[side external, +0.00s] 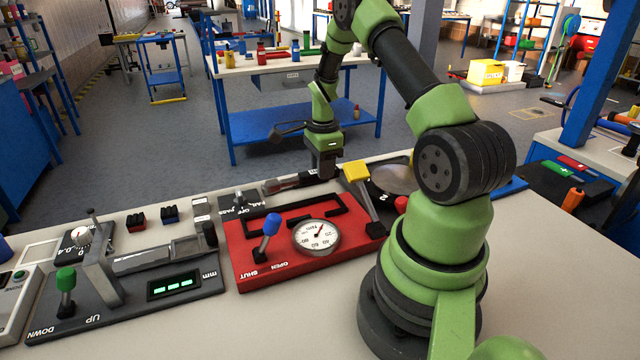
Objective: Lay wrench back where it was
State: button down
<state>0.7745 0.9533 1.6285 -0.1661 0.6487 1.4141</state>
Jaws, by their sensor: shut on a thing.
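My gripper (326,173) points down behind the red panel, near the panel's back edge. It is shut on the right end of a dark, slim tool that looks like the wrench (288,183). The wrench lies roughly level and reaches left from the jaws, toward the FAIL/OFF/PASS switch plate. At this size I cannot tell whether it touches the bench or hangs just above it. The fingertips are small and dark, so their exact grip on it is unclear.
The red panel (260,267) carries a gauge (317,236), a blue lever (268,230) and a yellow-topped lever (357,172). A grey dish (396,178) sits to the right. The front bench (270,325) is clear.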

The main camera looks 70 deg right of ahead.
jog(key=shift+f, duration=2.15)
jog(key=shift+f, duration=0.1)
jog(key=c, duration=0.9)
grip_release()
